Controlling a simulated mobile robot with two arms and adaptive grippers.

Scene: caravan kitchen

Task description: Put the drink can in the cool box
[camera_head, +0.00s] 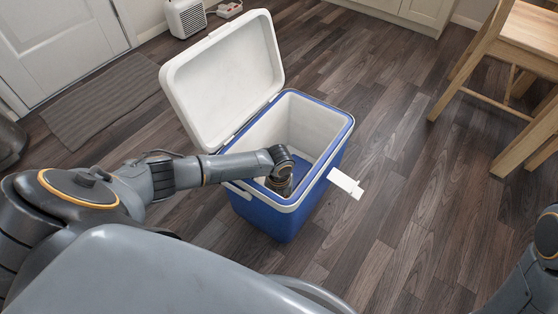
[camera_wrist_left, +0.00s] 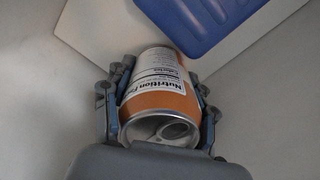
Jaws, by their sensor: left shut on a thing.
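The drink can (camera_wrist_left: 158,95), orange and white with a nutrition label, lies between the fingers of my left gripper (camera_wrist_left: 157,82) in the left wrist view. Its top faces the wrist camera. The gripper is shut on it. In the head view, my left arm reaches over the near rim of the blue and white cool box (camera_head: 268,215), and the hand is down inside the opening. The can and fingertips are hidden there. The cool box's lid (camera_head: 228,75) stands open at the back left. My right gripper is out of view; only part of that arm shows.
A blue slab (camera_wrist_left: 195,22) lies on the white floor inside the box, beyond the can. A wooden chair (camera_head: 500,75) stands at the right.

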